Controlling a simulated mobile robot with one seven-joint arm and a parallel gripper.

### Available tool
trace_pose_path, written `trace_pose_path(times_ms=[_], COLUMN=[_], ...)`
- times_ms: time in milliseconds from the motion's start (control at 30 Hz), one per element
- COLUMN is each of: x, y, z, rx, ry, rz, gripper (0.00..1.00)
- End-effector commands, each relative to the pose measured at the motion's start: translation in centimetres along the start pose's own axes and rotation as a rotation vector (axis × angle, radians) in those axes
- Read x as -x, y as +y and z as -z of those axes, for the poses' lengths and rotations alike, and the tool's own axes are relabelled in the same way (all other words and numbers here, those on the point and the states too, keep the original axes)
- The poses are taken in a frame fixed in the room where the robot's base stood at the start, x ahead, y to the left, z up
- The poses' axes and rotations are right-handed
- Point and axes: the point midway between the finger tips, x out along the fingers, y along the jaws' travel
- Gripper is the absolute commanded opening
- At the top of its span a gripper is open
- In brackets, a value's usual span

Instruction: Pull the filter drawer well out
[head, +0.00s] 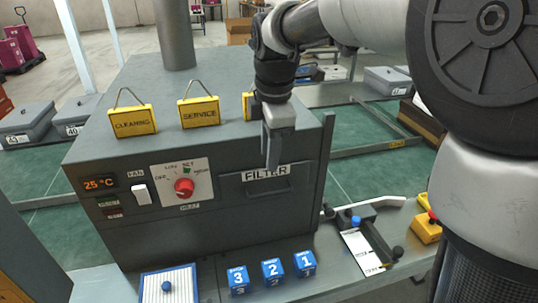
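The filter drawer (236,190) is a dark grey front with a white FILTER label, at the right of the grey machine's (130,237) front. A dark handle shows under the label. The drawer looks flush with the machine's front. My gripper (273,164) points down over the drawer, its fingertips just above or in front of the FILTER label and partly covering the drawer's top. I cannot tell whether it touches the drawer. The fingers are seen edge-on, so their opening is hidden.
Yellow CLEANING (133,121) and SERVICE (199,111) signs stand on the machine. A red knob (184,187) is left of the drawer. Blue numbered blocks (272,271), a white framed panel (169,286) and a clamp with a card (362,251) lie on the bench in front.

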Motion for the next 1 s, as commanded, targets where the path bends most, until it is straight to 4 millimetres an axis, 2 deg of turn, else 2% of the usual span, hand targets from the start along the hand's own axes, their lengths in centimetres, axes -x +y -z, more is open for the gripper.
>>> trace_pose_path(times_ms=[33,300,500,700,1000], x=[-1.4,-7.3,-10.7,-12.3,-12.5], y=[-0.2,-0.2,-0.1,0.0,0.0], z=[0.0,0.0,0.0,0.0,0.0], rx=[0.0,-0.001,-0.002,-0.001,-0.002], ry=[0.0,0.0,0.0,0.0,0.0], rz=[0.005,0.004,0.003,0.0,-0.001], gripper=[0.28,0.28,0.28,0.28,0.28])
